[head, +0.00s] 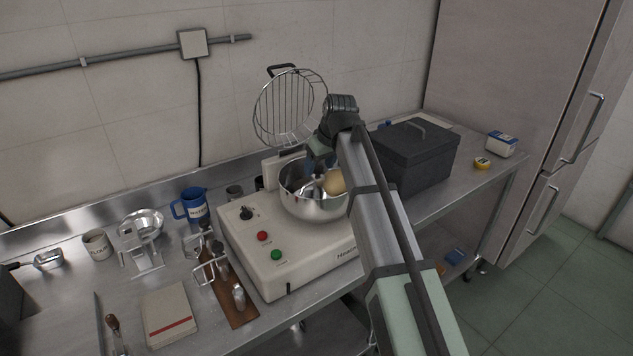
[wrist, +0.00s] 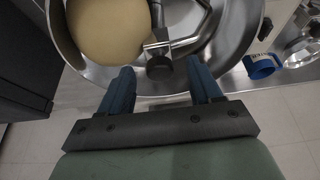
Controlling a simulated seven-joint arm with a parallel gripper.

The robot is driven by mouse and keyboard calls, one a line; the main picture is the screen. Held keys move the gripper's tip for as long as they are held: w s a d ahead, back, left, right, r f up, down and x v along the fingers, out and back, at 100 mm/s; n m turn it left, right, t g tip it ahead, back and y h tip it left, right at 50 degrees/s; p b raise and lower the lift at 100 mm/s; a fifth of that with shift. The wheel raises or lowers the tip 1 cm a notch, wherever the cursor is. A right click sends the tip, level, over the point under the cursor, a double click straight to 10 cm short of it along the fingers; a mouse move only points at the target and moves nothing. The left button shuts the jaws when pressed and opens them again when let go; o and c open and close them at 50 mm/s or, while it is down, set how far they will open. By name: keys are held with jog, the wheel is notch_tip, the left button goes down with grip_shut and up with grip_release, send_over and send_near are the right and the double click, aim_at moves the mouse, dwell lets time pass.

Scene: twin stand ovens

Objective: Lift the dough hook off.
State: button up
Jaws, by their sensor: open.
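The steel mixer bowl (head: 312,212) sits on the white mixer base, with its guard raised. A pale dough ball (head: 334,181) is in the bowl; it also shows in the wrist view (wrist: 108,30). The dough hook (wrist: 200,37) is a bent metal piece beside the dough, next to a dark round hub (wrist: 159,67). My gripper (head: 319,172) is over the bowl. In the wrist view my gripper (wrist: 162,76) is open, its two blue fingers on either side of the hub and apart from it. In the head view the hook is mostly hidden by my gripper.
The raised wire guard (head: 290,108) stands just behind the bowl. A dark lidded box (head: 415,158) stands close on the right. A blue jug (head: 193,204) and a rack of attachments (head: 218,278) stand on the left. A book (head: 170,314) lies at the front.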

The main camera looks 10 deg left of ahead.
jog(key=shift+x, duration=1.3)
jog(key=shift+c, duration=0.5)
grip_shut()
